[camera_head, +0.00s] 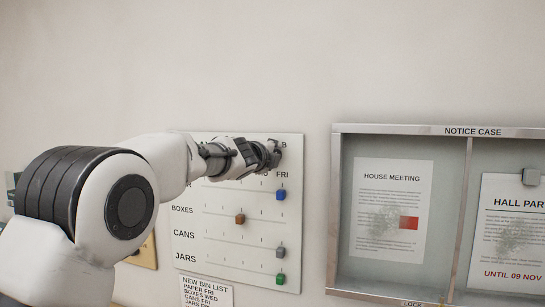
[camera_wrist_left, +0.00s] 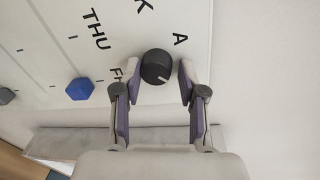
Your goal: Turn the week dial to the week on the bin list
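The week dial (camera_wrist_left: 156,66) is a round black knob with a short white line, which lies toward its lower side in the left wrist view. A letter A (camera_wrist_left: 180,40) stands beside it on the board. My left gripper (camera_wrist_left: 159,72) is open, one finger on each side of the dial, with small gaps showing. My right gripper is not in view.
The white board (camera_head: 222,262) carries a blue slider (camera_head: 281,195) under FRI, a brown one (camera_head: 240,219) on the BOXES row, a grey one (camera_head: 280,252) on CANS and a green one (camera_head: 280,280) on JARS. A notice case (camera_head: 400,129) stands to the right.

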